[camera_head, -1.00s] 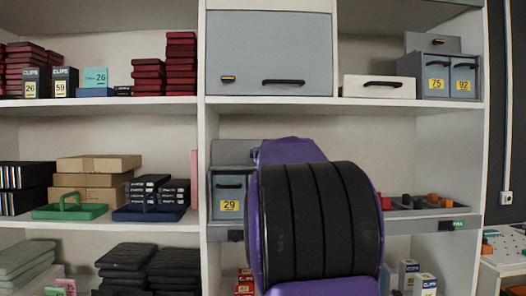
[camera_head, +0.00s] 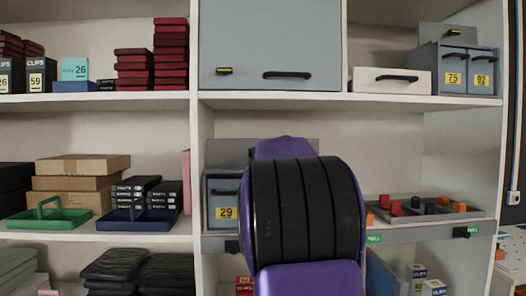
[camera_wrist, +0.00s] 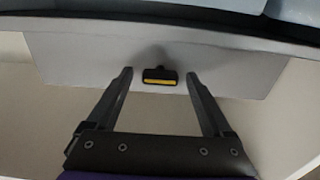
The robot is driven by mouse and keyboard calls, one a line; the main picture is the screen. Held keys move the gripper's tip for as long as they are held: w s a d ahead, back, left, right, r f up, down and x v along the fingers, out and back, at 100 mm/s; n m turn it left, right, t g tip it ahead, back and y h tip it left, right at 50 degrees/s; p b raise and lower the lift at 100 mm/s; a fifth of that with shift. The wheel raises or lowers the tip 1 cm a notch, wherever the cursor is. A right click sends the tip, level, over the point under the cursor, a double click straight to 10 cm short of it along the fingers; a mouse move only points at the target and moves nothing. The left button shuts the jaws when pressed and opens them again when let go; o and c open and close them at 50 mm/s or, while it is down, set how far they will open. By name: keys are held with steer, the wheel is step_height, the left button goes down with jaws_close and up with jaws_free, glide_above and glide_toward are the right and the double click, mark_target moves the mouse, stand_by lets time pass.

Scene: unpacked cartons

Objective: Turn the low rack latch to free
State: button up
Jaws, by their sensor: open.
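In the wrist view a small black latch (camera_wrist: 160,76) with a yellow stripe sits on a pale grey panel (camera_wrist: 90,58). Its bar lies level in the picture. My gripper (camera_wrist: 160,73) is open and empty, with one finger on each side of the latch in the picture. I cannot tell how much depth is left between fingertips and panel. In the head view my purple and black arm covers the middle of the shelving, and my gripper and this latch are hidden behind it.
A grey door (camera_head: 270,40) with a yellow-marked latch (camera_head: 224,71) and a black handle (camera_head: 287,75) is high up. A grey bin marked 29 (camera_head: 226,190) stands left of my arm. A tray (camera_head: 440,215) with red, black and orange pieces lies right.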

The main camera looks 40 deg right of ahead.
jaws_close()
stand_by(0.5)
steer(key=shift+n, duration=0.3)
steer(key=n, duration=0.3)
steer(key=shift+n, duration=0.3)
steer(key=n, duration=0.4)
steer(key=shift+a+n+b, duration=0.1)
steer(key=shift+n+b, duration=0.2)
steer(key=n, duration=0.4)
steer(key=shift+n, duration=0.3)
steer(key=n, duration=0.4)
steer(key=shift+n+b, duration=0.3)
steer(key=shift+b, duration=0.1)
